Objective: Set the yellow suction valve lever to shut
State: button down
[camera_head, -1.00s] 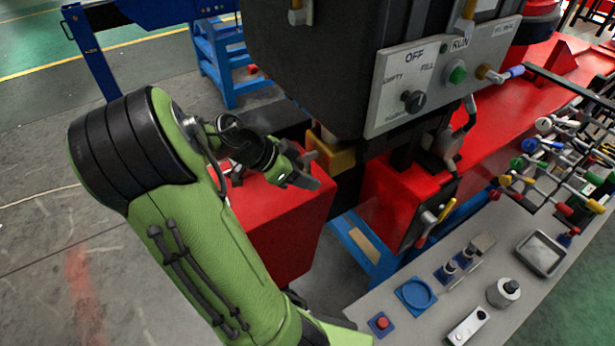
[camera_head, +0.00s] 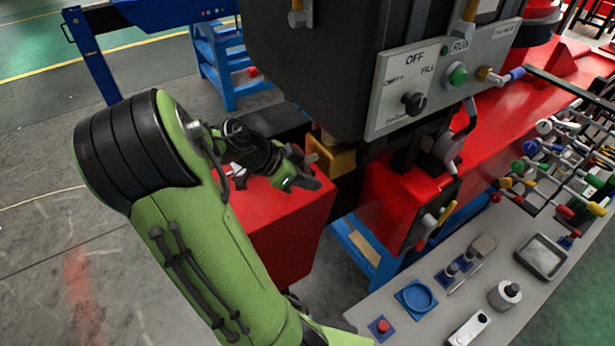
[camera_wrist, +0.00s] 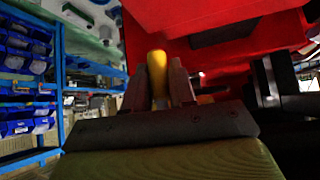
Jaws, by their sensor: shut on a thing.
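In the wrist view a yellow lever handle (camera_wrist: 158,72) stands upright between the two fingers of my gripper (camera_wrist: 160,88), which is shut on it. The lower part of the handle is hidden by the fingers. In the head view my gripper (camera_head: 308,180) is beside a yellow block (camera_head: 336,158) under the dark machine housing, above a red block. The handle it holds cannot be made out clearly there. Another yellow lever (camera_head: 446,212) is on a red unit to the right, apart from my gripper. I cannot read any valve label or shut mark.
A white panel (camera_head: 400,112) marked OFF and RUN hangs on the dark housing (camera_head: 315,60) close to my gripper. The red block (camera_head: 290,225) is below it. A grey bench (camera_head: 395,325) with several controls is at right. Open floor is at left.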

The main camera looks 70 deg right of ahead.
jog(key=t+b, duration=0.1)
jog(key=b, duration=0.2)
jog(key=shift+w+d+f+m+h, duration=0.3)
jog(key=shift+d+h, duration=0.05)
jog(key=shift+h, duration=0.05)
jog(key=shift+w+d+t+h+b, duration=0.15)
jog(key=shift+t+h+b, duration=0.15)
jog(key=shift+b, duration=0.5)
jog(key=shift+w+r+m+t+h+b, duration=0.25)
jog(key=shift+m+t+h+b, duration=0.2)
jog(key=shift+b, duration=0.5)
jog(key=shift+d+r, duration=0.1)
jog(key=shift+r, duration=0.15)
jog(key=c, duration=1)
grip_release()
jog(key=shift+c, duration=0.2)
